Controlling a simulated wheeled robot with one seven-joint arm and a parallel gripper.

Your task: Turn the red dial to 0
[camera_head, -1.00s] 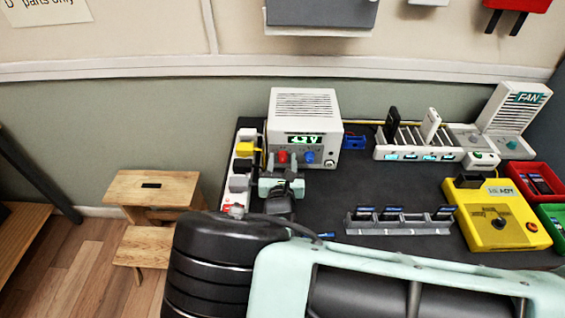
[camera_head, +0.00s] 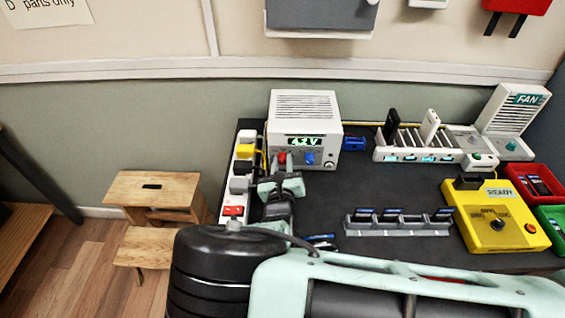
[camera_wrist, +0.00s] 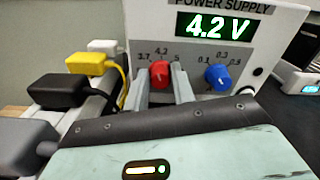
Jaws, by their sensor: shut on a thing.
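The white power supply (camera_head: 305,104) stands at the back left of the dark table. Its green display (camera_wrist: 213,24) reads 4.2 V. The red dial (camera_wrist: 159,74) is on its front face, left of the blue dial (camera_wrist: 217,77). In the head view the red dial (camera_head: 282,157) is just beyond my gripper (camera_head: 281,172). The dial's pointer is not clear.
Yellow and dark plugs (camera_wrist: 85,63) with cables stand close to the left of my gripper. A grey slotted rack (camera_head: 398,229), a yellow tester (camera_head: 496,226), a white charging rack (camera_head: 418,152), a fan unit (camera_head: 512,115) and red and green bins lie to the right.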

